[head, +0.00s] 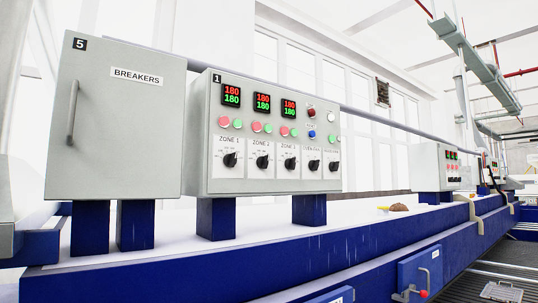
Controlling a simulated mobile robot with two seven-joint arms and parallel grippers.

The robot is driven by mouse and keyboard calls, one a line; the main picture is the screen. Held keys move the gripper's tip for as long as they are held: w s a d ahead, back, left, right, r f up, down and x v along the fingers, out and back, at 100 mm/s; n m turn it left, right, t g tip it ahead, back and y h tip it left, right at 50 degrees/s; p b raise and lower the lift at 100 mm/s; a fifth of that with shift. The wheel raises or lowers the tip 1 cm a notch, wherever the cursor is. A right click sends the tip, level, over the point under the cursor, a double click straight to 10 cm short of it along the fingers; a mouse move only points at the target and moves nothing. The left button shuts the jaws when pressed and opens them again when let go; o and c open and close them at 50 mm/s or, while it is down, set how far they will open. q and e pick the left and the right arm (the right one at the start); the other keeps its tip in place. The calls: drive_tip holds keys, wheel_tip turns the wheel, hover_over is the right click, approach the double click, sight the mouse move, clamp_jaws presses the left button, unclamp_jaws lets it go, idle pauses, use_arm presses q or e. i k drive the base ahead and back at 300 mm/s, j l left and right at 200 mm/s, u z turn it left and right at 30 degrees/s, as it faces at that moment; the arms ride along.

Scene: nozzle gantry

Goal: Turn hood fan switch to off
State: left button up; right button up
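A grey control panel (208,130) marked 1 stands on blue posts in the middle of the head view. A row of black rotary knobs runs along its lower part. Three are labelled ZONE 1 (230,160), ZONE 2 (262,162) and ZONE 3 (290,164). Two more, a fourth knob (314,166) and a fifth knob (334,166), sit to the right under labels too small to read surely. I cannot tell which is the hood fan switch or its setting. Neither of my grippers is in view.
A closed BREAKERS cabinet (120,130) marked 5 stands left of the panel. Red and green displays and round buttons sit above the knobs. A long blue beam (200,270) runs in front. A smaller panel (430,165) stands farther right, and a blue box (415,270) hangs low.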

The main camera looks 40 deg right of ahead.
sight(334, 166)
drive_tip(key=z, duration=1.6)
